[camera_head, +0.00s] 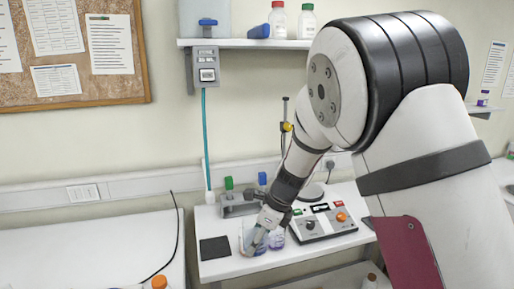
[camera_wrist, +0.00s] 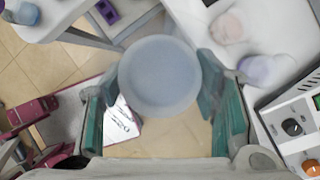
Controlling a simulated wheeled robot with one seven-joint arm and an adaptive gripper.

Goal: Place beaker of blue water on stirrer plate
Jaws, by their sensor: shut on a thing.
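A beaker of grey-blue liquid (camera_wrist: 160,75) is between the two green-sided fingers of my gripper (camera_wrist: 162,92) in the wrist view. My gripper is shut on it, and I look down into its round mouth. In the head view my gripper (camera_head: 255,238) reaches down at the front edge of the white bench and largely hides the beaker. A control box with knobs and small displays (camera_head: 322,222) stands to the right of my gripper; it also shows in the wrist view (camera_wrist: 296,122). I cannot tell which surface is the stirrer plate.
A beaker with purple contents (camera_wrist: 262,70) and one with pink contents (camera_wrist: 228,27) stand close to the right of my gripper. A dark square pad (camera_head: 214,247) lies on the bench to the left. Green-topped and blue-topped items stand behind. Floor shows below the held beaker.

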